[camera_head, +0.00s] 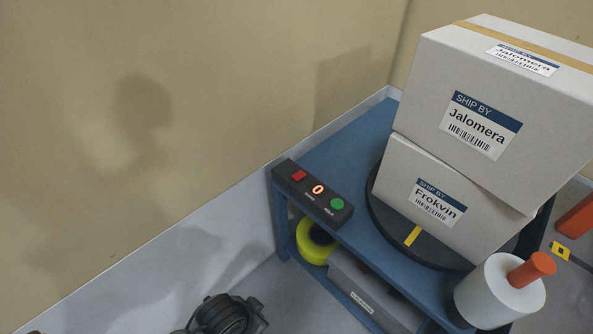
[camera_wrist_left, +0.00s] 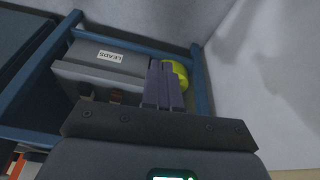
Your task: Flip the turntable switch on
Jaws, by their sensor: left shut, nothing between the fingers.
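A dark control box (camera_head: 312,195) sits on the near left corner of a blue cart. It has a red button (camera_head: 299,175), a lit red-orange display (camera_head: 318,189) and a green button (camera_head: 337,203); their small labels are hard to read. The black turntable (camera_head: 378,205) on the cart top has a yellow mark (camera_head: 412,236). My left gripper (camera_wrist_left: 162,66) is shut and empty in the left wrist view, in front of the cart's lower shelf. In the head view only a dark part of my left arm shows at the bottom edge. My right gripper is not in view.
Two grey boxes, Frokvin (camera_head: 440,200) and Jalomera (camera_head: 485,115), are stacked askew on the turntable. A white roll (camera_head: 500,292) with an orange core stands at the cart's near right. Below are a yellow roll (camera_head: 315,245) and a grey LEADS case (camera_wrist_left: 105,62).

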